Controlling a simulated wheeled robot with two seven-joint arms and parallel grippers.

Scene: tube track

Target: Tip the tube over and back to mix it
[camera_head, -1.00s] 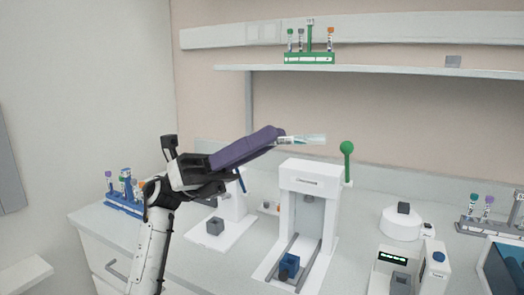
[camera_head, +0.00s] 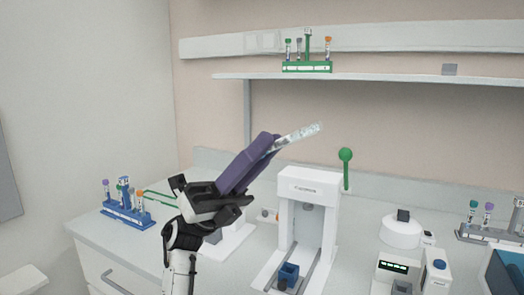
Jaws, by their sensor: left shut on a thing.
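A clear tube (camera_head: 298,136) is held in the air by my left gripper (camera_head: 262,148), whose purple fingers are shut on it. The tube sticks out past the fingertips, slanting up to the right, with its free end higher than the held end. The held end is hidden by the fingers. The tube is above and to the left of the top of the white press-like device. My right gripper is out of view.
The white device (camera_head: 309,188) with a green-knobbed lever (camera_head: 345,155) stands close below the tube. A blue rack (camera_head: 127,216) is at the left, a grey rack (camera_head: 484,232) at the right, a green rack (camera_head: 306,66) on the shelf. Open air lies above the bench.

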